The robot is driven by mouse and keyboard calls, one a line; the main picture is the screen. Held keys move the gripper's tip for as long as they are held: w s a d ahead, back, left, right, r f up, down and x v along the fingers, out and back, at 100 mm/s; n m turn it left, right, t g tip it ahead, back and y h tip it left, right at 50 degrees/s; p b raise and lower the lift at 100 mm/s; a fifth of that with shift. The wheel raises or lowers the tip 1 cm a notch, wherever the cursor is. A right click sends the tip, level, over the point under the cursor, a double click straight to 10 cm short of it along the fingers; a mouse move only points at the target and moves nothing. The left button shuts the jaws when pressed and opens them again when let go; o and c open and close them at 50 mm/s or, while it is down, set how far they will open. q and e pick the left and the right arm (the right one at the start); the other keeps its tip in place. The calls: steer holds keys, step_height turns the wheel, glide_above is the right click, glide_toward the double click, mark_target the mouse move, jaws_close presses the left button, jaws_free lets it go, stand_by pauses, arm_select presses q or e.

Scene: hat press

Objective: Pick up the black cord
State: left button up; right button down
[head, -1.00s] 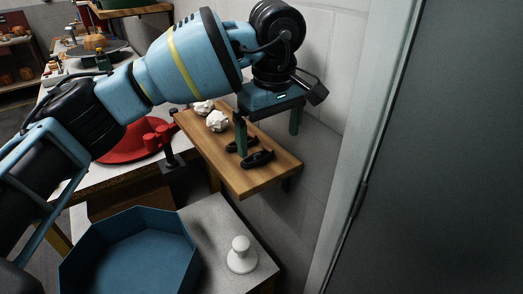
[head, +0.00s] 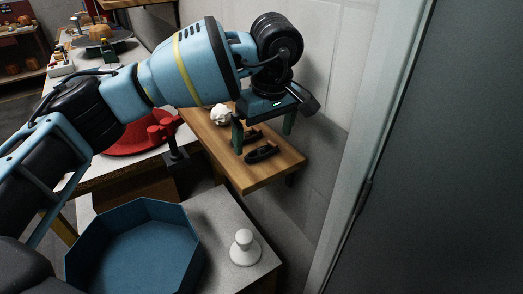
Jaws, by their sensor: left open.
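The black cord (head: 262,154) lies as a dark bundle on the wooden shelf (head: 243,181), near the shelf's front end. A second dark piece (head: 253,135) shows just behind it; I cannot tell if the two are joined. My left gripper (head: 263,133) is open and points down over the shelf. One green finger is left of the dark pieces and the other is to their right, near the wall. Nothing is between the fingers that I can see held. The gripper body hides part of the shelf behind. My right gripper is not in view.
A crumpled white ball (head: 221,114) is on the shelf, left of the gripper. Below stand a blue octagonal tray (head: 140,247) and a white knobbed piece (head: 243,247) on a light table. A red round part (head: 145,135) is left of the shelf. The wall is close on the right.

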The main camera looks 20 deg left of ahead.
mark_target(262, 152)
arm_select(q)
steer(key=shift+w+a+f, duration=0.1)
steer(key=shift+a+f, duration=0.05)
steer(key=shift+f, duration=0.55)
steer(key=shift+a+f, duration=0.1)
steer(key=shift+f, duration=0.6)
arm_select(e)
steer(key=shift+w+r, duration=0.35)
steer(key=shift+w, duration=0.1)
arm_select(q)
steer(key=c, duration=0.9)
